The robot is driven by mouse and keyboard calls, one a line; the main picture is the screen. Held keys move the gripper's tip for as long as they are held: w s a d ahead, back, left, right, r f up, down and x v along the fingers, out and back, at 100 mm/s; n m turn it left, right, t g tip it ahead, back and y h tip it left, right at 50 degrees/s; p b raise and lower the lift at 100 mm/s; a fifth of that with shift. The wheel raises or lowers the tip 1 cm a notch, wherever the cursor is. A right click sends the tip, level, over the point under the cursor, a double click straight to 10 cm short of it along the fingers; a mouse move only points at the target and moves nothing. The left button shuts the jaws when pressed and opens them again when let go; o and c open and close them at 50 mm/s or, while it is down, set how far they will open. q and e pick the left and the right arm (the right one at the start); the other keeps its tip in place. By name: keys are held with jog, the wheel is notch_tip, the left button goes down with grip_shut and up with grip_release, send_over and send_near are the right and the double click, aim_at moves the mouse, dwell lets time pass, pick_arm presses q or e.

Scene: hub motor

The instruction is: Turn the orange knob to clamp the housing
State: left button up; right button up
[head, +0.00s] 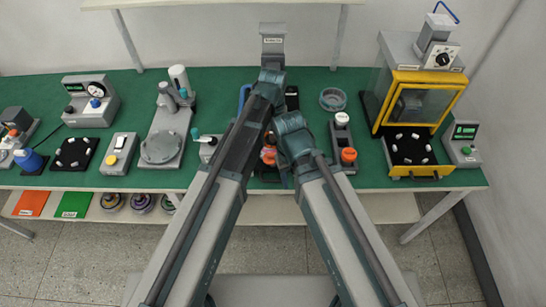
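An orange part (268,154), which looks like the knob, shows in the head view in the narrow gap between my two arms, at the middle of the bench. My arms cover most of what surrounds it, and I cannot make out the housing or its clamp clearly. My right arm bends down beside the orange part. Its fingers are too small and covered to tell open from shut, or whether they touch it. My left arm reaches farther back over the bench, and its fingers are hidden behind its own links.
A yellow-framed machine (418,100) stands at the right. The green bench top (225,86) has bare patches.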

aim_at(271, 160)
pick_arm(q)
notch_tip(271, 160, down, 9)
jog(key=b, duration=0.8)
jog(key=shift+c, duration=0.3)
grip_shut()
